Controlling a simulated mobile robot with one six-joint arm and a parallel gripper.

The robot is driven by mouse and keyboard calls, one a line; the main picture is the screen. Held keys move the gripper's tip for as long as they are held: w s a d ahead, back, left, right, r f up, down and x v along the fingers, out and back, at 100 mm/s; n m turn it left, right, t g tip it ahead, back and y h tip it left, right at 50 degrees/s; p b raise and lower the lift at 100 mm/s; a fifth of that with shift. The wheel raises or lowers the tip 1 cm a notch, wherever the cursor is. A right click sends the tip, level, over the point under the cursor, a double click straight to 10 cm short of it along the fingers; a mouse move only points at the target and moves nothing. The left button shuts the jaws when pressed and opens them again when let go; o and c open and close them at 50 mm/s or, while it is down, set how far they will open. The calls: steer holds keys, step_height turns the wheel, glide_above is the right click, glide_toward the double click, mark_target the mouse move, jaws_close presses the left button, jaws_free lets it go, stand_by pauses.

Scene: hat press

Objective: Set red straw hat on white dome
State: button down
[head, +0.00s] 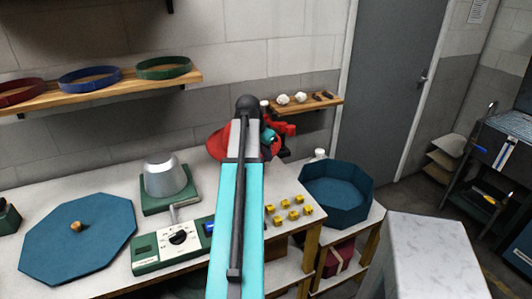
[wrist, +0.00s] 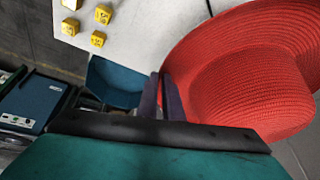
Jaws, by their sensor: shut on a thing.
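The red straw hat (wrist: 255,80) fills the right of the wrist view, with its brim edge at the fingers of my gripper (wrist: 162,95). My gripper is shut on the brim. In the head view the hat (head: 216,143) shows partly behind my arm, which hides much of it, above the back of the workbench. The pale grey-white dome (head: 165,175) stands on a green base on the bench, left of my arm and apart from the hat. Nothing sits on the dome.
A blue octagonal lid (head: 85,240) lies on the bench at left, and a blue octagonal tub (head: 337,190) stands at right. A green control box (head: 150,250) is in front of the dome. Yellow blocks (head: 283,203) lie right of my arm. A wall shelf (head: 100,85) holds hat bands.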

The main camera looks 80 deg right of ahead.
steer(key=shift+f+b, duration=2.85)
steer(key=shift+f, duration=2.75)
steer(key=shift+f+b, duration=0.3)
steer(key=shift+f, duration=0.5)
steer(key=c, duration=1.8)
jaws_free()
steer(key=shift+c, duration=0.2)
steer(key=shift+r, duration=0.15)
steer(key=b+v, duration=0.1)
steer(key=v, duration=1.2)
steer(key=shift+a+r+b, duration=0.2)
steer(key=shift+b, duration=0.1)
